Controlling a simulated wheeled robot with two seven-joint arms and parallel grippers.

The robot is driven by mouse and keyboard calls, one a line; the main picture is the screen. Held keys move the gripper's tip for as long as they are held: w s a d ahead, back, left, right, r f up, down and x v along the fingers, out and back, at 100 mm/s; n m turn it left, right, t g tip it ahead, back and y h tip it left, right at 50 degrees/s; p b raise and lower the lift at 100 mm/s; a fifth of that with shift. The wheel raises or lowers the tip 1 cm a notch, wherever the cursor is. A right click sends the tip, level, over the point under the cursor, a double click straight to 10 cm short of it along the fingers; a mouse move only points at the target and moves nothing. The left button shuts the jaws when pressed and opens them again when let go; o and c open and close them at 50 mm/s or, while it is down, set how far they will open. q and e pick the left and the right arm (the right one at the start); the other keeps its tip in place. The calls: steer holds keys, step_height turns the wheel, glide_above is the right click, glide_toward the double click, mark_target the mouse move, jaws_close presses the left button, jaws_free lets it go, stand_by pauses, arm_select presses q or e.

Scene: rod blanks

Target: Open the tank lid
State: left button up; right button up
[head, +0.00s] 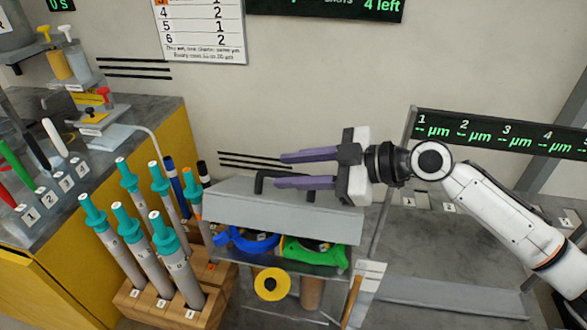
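The tank's grey lid (285,216) is in the middle of the head view and looks closed over the tank body. A black bar handle (260,180) stands on its top. My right gripper (279,170) reaches in from the right over the lid. Its two purple fingers are spread apart with nothing held between them. The lower finger overlaps part of the handle in the picture; I cannot tell whether it touches. My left gripper is out of view.
Under the lid are a blue item (250,240), a green item (318,254) and a yellow roll (271,284). A wooden rack (175,312) of teal-topped tubes stands close on the left. A dark display (490,133) is at the right.

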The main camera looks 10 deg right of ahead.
steer(key=b+v, duration=0.1)
steer(key=v, duration=0.9)
steer(key=shift+d, duration=0.15)
steer(key=shift+s, duration=0.1)
